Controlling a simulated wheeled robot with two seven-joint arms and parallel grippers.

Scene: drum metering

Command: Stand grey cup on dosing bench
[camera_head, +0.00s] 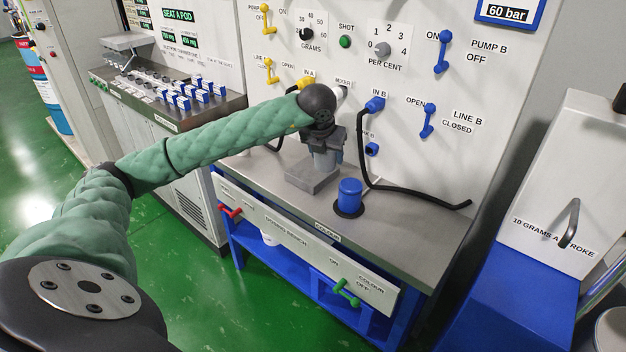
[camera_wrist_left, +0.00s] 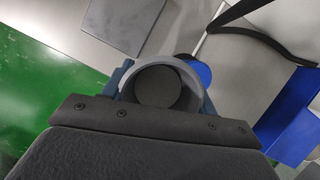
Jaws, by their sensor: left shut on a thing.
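My left gripper (camera_head: 325,150) is shut on the grey cup (camera_head: 325,160), just above the dosing bench (camera_head: 405,225). In the left wrist view the cup (camera_wrist_left: 160,82) sits upright between the fingers of the gripper (camera_wrist_left: 160,85), and I look into its dark, round mouth. In the head view the cup is over or just behind a flat grey block (camera_head: 312,181) on the bench; I cannot tell whether its base touches anything. My right gripper is not in view.
A blue canister (camera_head: 349,193) stands on the bench right of the cup. A black hose (camera_head: 410,190) runs from the blue IN B fitting (camera_head: 375,104) along the bench top. A white panel with levers and knobs rises behind. Bare bench top lies to the right.

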